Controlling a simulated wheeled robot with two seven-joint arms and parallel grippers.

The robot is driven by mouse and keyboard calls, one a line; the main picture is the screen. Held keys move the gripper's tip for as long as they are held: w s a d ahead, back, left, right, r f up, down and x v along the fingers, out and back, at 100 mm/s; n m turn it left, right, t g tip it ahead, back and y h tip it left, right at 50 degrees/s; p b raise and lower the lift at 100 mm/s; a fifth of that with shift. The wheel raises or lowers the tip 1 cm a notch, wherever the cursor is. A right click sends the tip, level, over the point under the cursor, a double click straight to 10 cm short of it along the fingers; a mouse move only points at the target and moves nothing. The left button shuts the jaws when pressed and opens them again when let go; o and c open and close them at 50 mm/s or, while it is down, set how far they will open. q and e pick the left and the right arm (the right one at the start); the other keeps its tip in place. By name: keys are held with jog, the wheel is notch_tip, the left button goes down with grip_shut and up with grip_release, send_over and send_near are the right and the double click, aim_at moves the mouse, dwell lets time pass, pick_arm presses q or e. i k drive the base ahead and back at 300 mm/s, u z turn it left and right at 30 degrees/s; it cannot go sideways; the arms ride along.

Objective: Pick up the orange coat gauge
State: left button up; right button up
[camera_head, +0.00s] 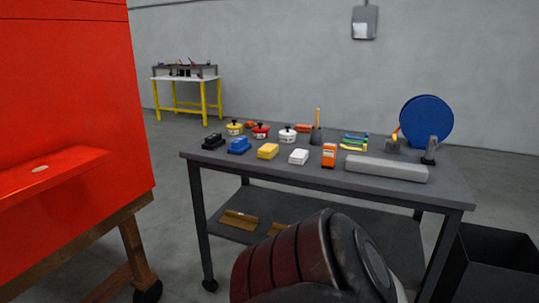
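The orange coat gauge (329,155) stands on the top of the grey wheeled table (225,163), near its front edge and right of the middle. It is a small orange block with a pale face. A dark, rounded part with reddish bands at the bottom centre looks like one of my own arm links. Neither of my grippers shows in the head view, and nothing is seen touching the gauge.
A black bin (492,262) stands at lower right.

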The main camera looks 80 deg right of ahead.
aim_at(329, 150)
jog(key=z, duration=3)
jog(key=k, duration=0.65)
jog(key=u, duration=0.75)
jog(key=i, duration=2.1)
jog(key=z, duration=0.55)
